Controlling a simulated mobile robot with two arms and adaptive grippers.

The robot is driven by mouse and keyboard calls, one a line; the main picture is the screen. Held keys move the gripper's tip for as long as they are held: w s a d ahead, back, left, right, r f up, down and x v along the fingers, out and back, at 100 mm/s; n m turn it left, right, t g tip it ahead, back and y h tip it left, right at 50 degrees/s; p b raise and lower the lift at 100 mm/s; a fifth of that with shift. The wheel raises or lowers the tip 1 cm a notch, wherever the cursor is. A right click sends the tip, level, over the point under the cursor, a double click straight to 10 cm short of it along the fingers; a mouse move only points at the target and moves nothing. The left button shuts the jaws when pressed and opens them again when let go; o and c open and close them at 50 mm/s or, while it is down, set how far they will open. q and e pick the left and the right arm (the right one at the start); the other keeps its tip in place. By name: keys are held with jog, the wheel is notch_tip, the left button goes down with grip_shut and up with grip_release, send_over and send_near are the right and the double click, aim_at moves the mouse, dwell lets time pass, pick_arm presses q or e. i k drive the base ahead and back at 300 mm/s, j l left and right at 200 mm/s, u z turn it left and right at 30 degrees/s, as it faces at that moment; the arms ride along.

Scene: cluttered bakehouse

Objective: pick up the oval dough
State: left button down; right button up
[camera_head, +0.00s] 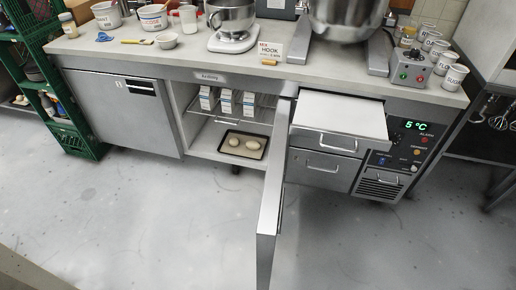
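Two pale dough pieces lie on a dark-rimmed tray (221,144) on the bottom of the open cabinet under the counter. The left dough piece (234,142) and the right dough piece (252,145) sit side by side, slightly apart. Both are small in the picture, and I cannot tell surely which one is oval. Neither of my grippers is in view.
The cabinet door (269,207) stands open towards me, right of the tray. A wire shelf with several cartons (227,101) is above the tray. A top drawer (338,116) sticks out to the right. Mixers and tubs crowd the counter (270,72). The floor (150,220) in front is clear.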

aim_at(253, 145)
jog(key=j+u, duration=0.1)
jog(key=u, duration=0.5)
jog(key=i+j+u, duration=0.35)
jog(key=i+u, duration=0.35)
jog(key=i+z, duration=0.35)
jog(key=i, duration=1.2)
jog(key=i+j+z, duration=0.1)
jog(key=i+z, duration=0.2)
jog(key=z, duration=0.2)
jog(key=i+j+z, duration=0.2)
jog(key=z, duration=0.25)
jog(key=i+j+z, duration=0.35)
jog(key=z, duration=0.15)
